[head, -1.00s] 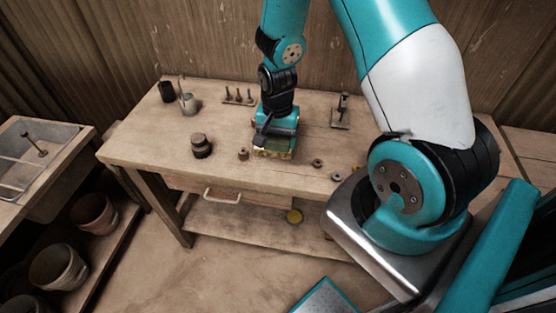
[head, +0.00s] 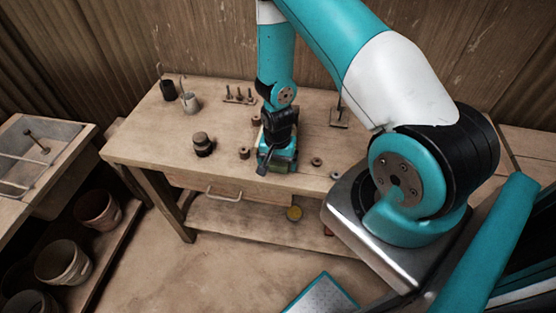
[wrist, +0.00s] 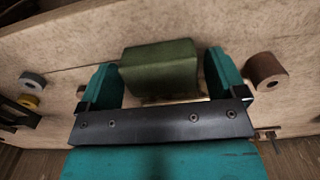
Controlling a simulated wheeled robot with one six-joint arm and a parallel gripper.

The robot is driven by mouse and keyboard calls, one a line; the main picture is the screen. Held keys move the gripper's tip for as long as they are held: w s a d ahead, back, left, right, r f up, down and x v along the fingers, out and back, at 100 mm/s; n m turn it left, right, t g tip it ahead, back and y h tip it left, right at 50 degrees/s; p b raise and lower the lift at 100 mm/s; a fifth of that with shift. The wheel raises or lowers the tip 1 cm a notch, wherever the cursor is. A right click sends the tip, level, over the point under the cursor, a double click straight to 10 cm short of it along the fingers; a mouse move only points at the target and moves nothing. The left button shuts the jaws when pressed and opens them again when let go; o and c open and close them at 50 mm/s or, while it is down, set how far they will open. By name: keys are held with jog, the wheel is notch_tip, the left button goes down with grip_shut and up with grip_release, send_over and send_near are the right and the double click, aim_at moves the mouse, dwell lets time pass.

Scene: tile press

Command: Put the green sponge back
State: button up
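The green sponge (wrist: 160,68) is a dark green block between the two teal fingers of my gripper (wrist: 163,78) in the wrist view. The left finger meets its side; on the right any gap is very thin. My gripper looks shut on it. In the head view my gripper (head: 277,163) is over the front part of the wooden workbench (head: 140,145), with a dark green patch of the sponge at its lower end. Whether the sponge touches the bench top is hidden.
A dark round pot (head: 202,144) stands left of my gripper. Small ring-shaped pieces (head: 316,162) lie to its right. A pegged rack (head: 238,95), a metal can (head: 190,103) and a dark cup (head: 168,90) stand at the back. The bench's left front is clear.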

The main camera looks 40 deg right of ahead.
jog(key=shift+o, duration=0.5)
jog(key=shift+r, duration=0.25)
notch_tip(320, 180, up, 11)
jog(key=b, duration=0.3)
jog(key=s+a+r+n+y, duration=0.2)
jog(key=a+r+n, duration=0.5)
jog(key=a+r, duration=0.45)
jog(key=s+a+r+n+y, duration=0.2)
jog(key=s+a+r+n, duration=0.6)
jog(key=s+r+n, duration=0.2)
jog(key=s+r, duration=0.2)
jog(key=s, duration=0.2)
jog(key=shift+a+n, duration=0.3)
jog(key=shift+a, duration=0.05)
